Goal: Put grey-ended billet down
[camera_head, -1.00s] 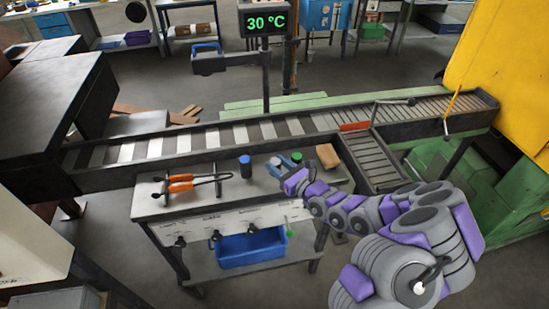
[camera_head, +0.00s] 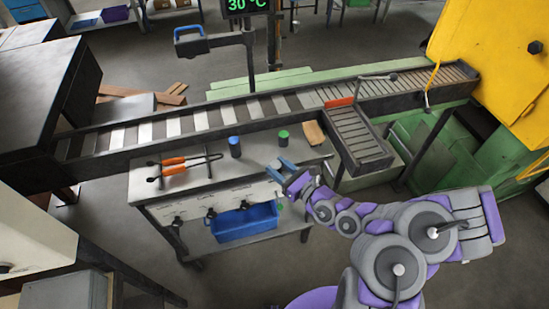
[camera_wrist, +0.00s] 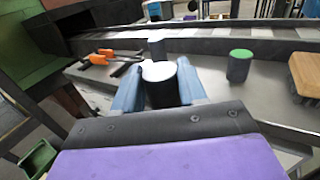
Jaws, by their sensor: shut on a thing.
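My gripper (camera_head: 280,168) is over the front right part of the grey bench top (camera_head: 213,181). In the wrist view its blue fingers (camera_wrist: 158,95) are shut on a dark upright cylinder, the grey-ended billet (camera_wrist: 161,88), with a pale grey top. Its lower end is hidden, so I cannot tell whether it touches the bench. The blue-ended billet (camera_head: 234,147) stands upright behind and left of my gripper. The green-ended billet (camera_head: 283,138) stands upright behind it, and to its right in the wrist view (camera_wrist: 239,66).
Orange-handled tongs (camera_head: 173,163) lie on the bench's left. A roller conveyor (camera_head: 200,137) runs behind, with a short branch (camera_head: 359,138) at right. A blue bin (camera_head: 243,222) sits below. A temperature sign (camera_head: 245,5) stands behind.

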